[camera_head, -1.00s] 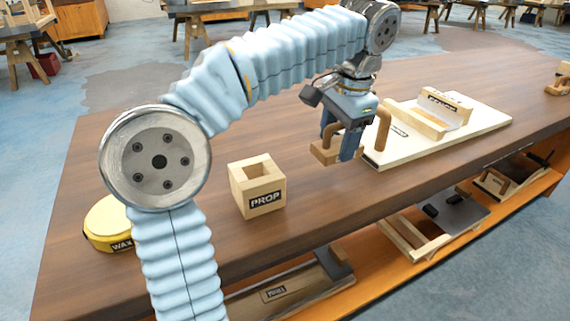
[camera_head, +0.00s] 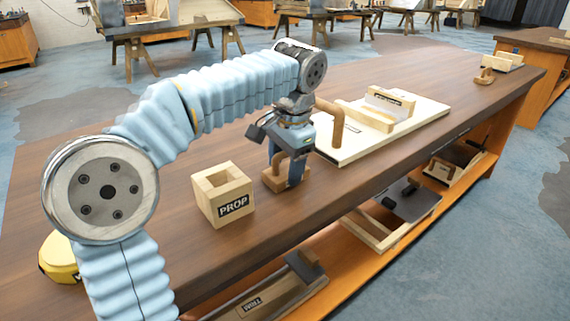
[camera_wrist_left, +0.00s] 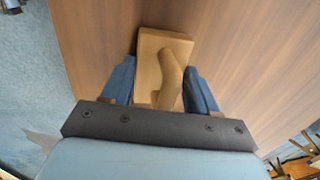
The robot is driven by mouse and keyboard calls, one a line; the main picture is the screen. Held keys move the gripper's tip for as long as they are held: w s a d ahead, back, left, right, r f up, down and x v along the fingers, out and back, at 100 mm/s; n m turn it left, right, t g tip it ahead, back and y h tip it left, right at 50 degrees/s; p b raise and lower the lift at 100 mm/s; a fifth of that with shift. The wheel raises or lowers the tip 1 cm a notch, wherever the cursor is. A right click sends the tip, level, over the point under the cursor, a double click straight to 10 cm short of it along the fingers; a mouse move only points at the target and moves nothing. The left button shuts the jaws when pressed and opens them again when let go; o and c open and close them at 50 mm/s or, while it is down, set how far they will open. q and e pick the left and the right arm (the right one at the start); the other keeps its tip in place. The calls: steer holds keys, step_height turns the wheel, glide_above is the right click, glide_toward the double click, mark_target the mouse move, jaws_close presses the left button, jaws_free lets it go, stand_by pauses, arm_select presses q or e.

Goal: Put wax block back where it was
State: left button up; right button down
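A round yellow wax block (camera_head: 60,258) with dark lettering sits on the table at the left edge of the head view, partly hidden behind my left arm. My left gripper (camera_head: 288,168) points down to the right of it, beyond the PROP box. It is shut on a wooden block with a curved handle (camera_head: 271,180). In the left wrist view, this handled block (camera_wrist_left: 150,62) lies between the two blue fingers (camera_wrist_left: 160,85). I cannot tell whether its underside touches the table. My right gripper is not in view.
An open wooden PROP box (camera_head: 222,198) stands between the wax block and my gripper. A pale board (camera_head: 350,148) with a fence and an upright peg (camera_head: 330,122) lies behind. Tools fill the lower shelf (camera_head: 380,225). The table front (camera_head: 190,265) is clear.

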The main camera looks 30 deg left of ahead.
arm_select(q)
steer(key=o, duration=0.5)
steer(key=shift+s+d+r+p, duration=0.1)
steer(key=shift+d+r+p, duration=0.2)
steer(key=shift+r, duration=1.7)
steer(key=shift+s+d+r+p, duration=0.1)
steer(key=shift+d+r+p, duration=0.2)
steer(key=shift+r, duration=1.75)
steer(key=shift+s+d+r+p, duration=0.1)
steer(key=shift+d+r+p, duration=0.2)
steer(key=shift+r, duration=1.7)
